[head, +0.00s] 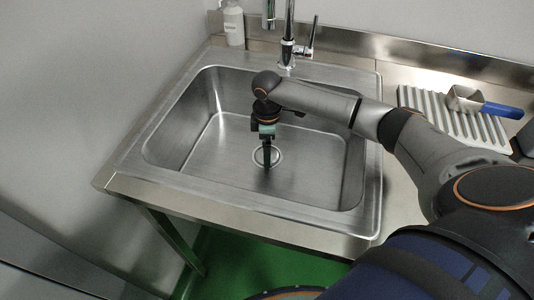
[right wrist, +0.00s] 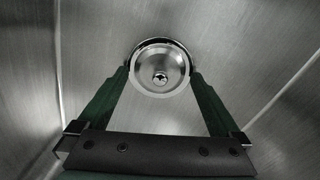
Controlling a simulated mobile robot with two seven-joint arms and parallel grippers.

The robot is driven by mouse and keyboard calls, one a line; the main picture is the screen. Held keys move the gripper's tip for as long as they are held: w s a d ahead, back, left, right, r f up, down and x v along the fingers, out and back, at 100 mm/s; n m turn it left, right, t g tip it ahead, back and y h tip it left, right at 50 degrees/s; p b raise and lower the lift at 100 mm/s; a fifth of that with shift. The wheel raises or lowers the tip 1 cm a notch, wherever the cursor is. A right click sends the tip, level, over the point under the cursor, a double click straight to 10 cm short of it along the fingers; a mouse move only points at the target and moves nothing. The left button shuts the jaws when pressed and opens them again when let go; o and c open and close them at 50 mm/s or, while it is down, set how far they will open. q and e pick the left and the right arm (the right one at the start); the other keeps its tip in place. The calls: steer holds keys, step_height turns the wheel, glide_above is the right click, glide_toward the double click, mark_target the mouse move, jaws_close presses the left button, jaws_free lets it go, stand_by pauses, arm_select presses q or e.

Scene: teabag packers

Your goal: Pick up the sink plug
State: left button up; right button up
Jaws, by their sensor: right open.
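The sink plug (right wrist: 160,68) is a round metal disc with a small knob in its middle, seated in the drain at the bottom of the sink basin (head: 205,150). In the right wrist view it lies between the tips of the two dark green fingers. My right gripper (right wrist: 159,74) is open, one finger on each side of the plug. Whether the fingers touch the rim I cannot tell. In the head view the right gripper (head: 267,163) points straight down over the drain and partly covers the plug. My left gripper is not in view.
A chrome tap (head: 288,40) stands behind the basin, with a white bottle (head: 233,24) to its left. To the right, a ridged white tray (head: 440,112) holds a metal scoop with a blue handle (head: 502,110). The basin walls surround my right gripper; its floor is otherwise clear.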

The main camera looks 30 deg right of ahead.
steer(key=shift+f, duration=0.2)
steer(key=c, duration=1.2)
